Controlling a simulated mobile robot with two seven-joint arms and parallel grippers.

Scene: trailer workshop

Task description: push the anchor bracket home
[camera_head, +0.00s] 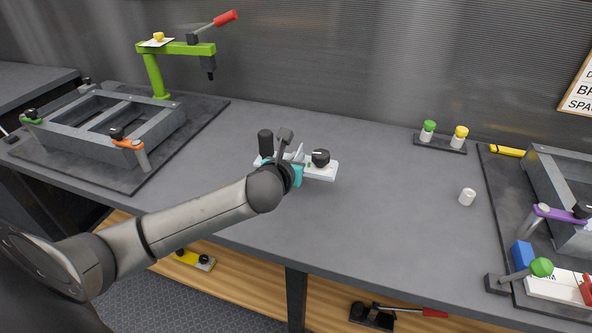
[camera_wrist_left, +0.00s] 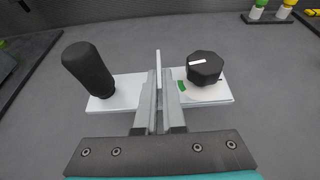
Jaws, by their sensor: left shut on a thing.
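My left gripper (camera_head: 292,162) is over the middle of the bench. Its fingers (camera_wrist_left: 158,102) are shut on the thin upright fin of a white plate device (camera_head: 322,171). This device has a black cylindrical handle (camera_wrist_left: 88,70) on the left and a black octagonal knob (camera_wrist_left: 204,67) with a white mark on the right. A small green mark shows beside the knob. The device appears at or close above the bench top; I cannot tell whether it touches. No part is clearly recognisable as the anchor bracket. My right gripper is not in view.
A grey frame (camera_head: 152,135) with clamps sits on a dark mat at left, by a green post (camera_head: 153,75). Another grey frame (camera_head: 560,185) is at right. The bench centre (camera_head: 380,220) is clear.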

